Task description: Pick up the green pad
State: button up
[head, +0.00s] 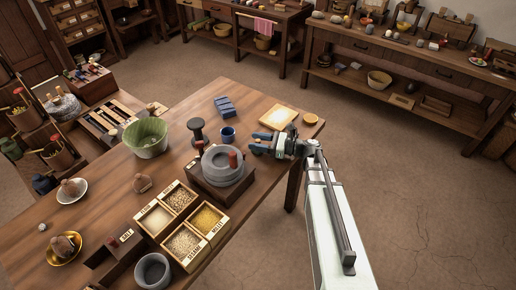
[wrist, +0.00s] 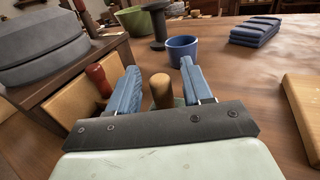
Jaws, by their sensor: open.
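I cannot clearly make out a green pad in either view. In the wrist view, a wooden knob (wrist: 162,91) stands between my fingers, with a small patch of green beside its foot; the rest is hidden by my gripper. My gripper (head: 254,144) is open, with blue fingers, low over the table's right side, just right of the grey quern (head: 222,168). It also shows in the wrist view (wrist: 158,72), with its fingers apart on either side of the knob. I cannot tell whether they touch it.
A blue cup (head: 228,134), a dark spool-shaped stand (head: 197,133) and folded blue cloth (head: 225,106) lie beyond my gripper. A wooden board (head: 278,117) is near the table's edge. A green bowl (head: 146,139) stands left; a divided grain box (head: 182,222) is in front.

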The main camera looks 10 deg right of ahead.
jog(key=shift+c, duration=0.5)
grip_shut()
